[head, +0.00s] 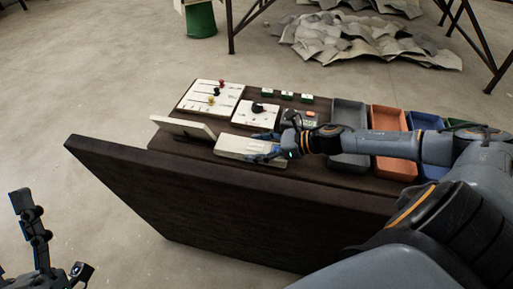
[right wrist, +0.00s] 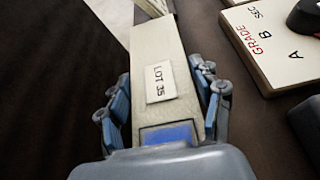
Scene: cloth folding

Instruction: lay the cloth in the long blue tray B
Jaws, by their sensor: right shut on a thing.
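My right gripper (head: 264,146) reaches in over the dark table from the right. It is shut on a pale, flat, block-like piece (head: 243,148) with its fingers along the two long sides. In the right wrist view this piece (right wrist: 155,50) bears a "LOT 35" label and a blue patch near the palm; the gripper (right wrist: 165,100) grips its sides. I cannot tell whether it is the cloth; no other cloth is clear on the table. The blue tray (head: 425,121) stands at right, partly hidden by my arm; its letter is not visible. My left gripper (head: 50,235) is open and empty at lower left.
Grey (head: 349,112) and orange (head: 389,119) trays stand left of the blue one. Boards with knobs (head: 212,97), a dial board (head: 257,112) and a tilted pale panel (head: 182,128) crowd the left. A dark raised panel (head: 220,205) runs along the front.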

